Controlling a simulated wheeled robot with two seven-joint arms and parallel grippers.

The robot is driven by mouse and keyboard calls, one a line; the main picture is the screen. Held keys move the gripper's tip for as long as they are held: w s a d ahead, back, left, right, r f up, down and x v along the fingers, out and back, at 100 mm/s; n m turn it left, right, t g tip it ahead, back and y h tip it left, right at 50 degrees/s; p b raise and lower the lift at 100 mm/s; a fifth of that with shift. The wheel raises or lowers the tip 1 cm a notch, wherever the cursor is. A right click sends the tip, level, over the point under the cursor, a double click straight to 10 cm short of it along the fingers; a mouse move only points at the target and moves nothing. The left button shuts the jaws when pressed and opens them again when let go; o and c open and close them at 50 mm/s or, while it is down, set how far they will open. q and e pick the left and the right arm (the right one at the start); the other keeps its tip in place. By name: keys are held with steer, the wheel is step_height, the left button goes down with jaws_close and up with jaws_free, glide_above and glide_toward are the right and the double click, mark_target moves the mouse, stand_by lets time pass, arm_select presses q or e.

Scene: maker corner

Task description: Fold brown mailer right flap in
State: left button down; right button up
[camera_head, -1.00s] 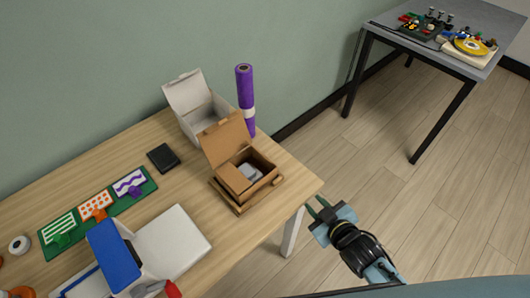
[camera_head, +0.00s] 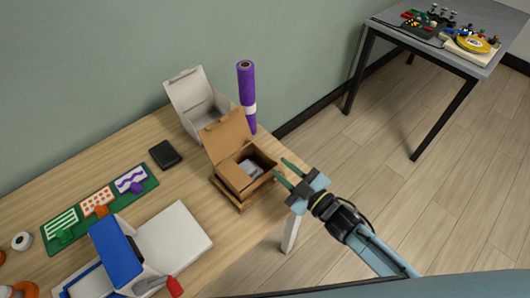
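The brown mailer (camera_head: 237,183) stands open on the right end of the wooden table, its lid raised toward the back. A small pale grey item (camera_head: 251,168) lies inside it. My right gripper (camera_head: 279,171) is just right of the mailer, its two green fingers spread apart and pointing at the mailer's right side. Nothing shows between the fingers. Whether a fingertip touches the right flap is too small to tell. My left gripper is not in view.
A white open box (camera_head: 187,90) and an upright purple roll (camera_head: 247,90) stand behind the mailer. The floor right of the table is clear.

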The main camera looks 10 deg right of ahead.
mark_target(265, 153)
steer(key=x, duration=0.7)
steer(key=shift+w+a+b, duration=0.2)
steer(key=shift+w+b, duration=0.05)
steer(key=shift+b, duration=0.05)
steer(key=shift+c, duration=0.4)
jaws_close()
